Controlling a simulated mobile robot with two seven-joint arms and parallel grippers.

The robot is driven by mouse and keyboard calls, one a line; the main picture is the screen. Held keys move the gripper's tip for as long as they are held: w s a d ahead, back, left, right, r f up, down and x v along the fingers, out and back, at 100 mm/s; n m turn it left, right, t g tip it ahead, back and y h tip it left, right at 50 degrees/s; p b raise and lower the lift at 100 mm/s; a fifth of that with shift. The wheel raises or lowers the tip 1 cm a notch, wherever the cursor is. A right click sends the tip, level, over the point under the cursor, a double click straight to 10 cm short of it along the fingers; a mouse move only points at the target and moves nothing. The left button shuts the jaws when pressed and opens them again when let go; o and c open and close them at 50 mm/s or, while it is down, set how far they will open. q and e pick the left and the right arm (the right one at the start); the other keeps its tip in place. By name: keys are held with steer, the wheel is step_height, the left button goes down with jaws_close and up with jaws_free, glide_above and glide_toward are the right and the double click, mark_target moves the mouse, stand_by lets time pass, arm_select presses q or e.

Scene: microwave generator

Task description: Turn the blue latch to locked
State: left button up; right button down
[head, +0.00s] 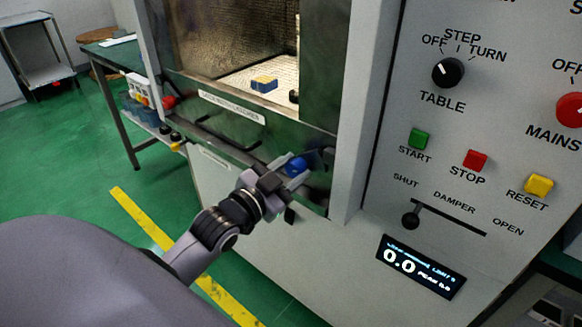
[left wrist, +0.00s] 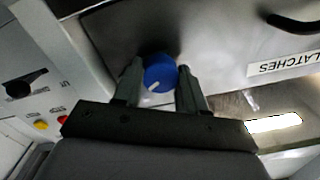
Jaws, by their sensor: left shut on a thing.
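The blue latch (head: 296,167) is a round knob at the lower right of the microwave generator's dark door frame in the head view. In the left wrist view the fingers of my left gripper (left wrist: 160,88) stand one on each side of the knob. My right gripper is in neither view.
The control panel right of the latch carries a TABLE knob (head: 448,71), a red MAINS knob (head: 572,109), coloured buttons and a DAMPER slider (head: 411,220). A green workbench (head: 118,58) stands left; green floor is open there.

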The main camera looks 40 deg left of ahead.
mark_target(292, 171)
arm_select(q)
steer(key=o, duration=1.1)
steer(key=shift+c, duration=0.2)
steer(key=shift+s, duration=0.1)
steer(key=shift+s, duration=0.6)
steer(key=s, duration=0.4)
steer(key=shift+s+a, duration=0.1)
steer(key=shift+a, duration=0.1)
steer(key=shift+s, duration=0.8)
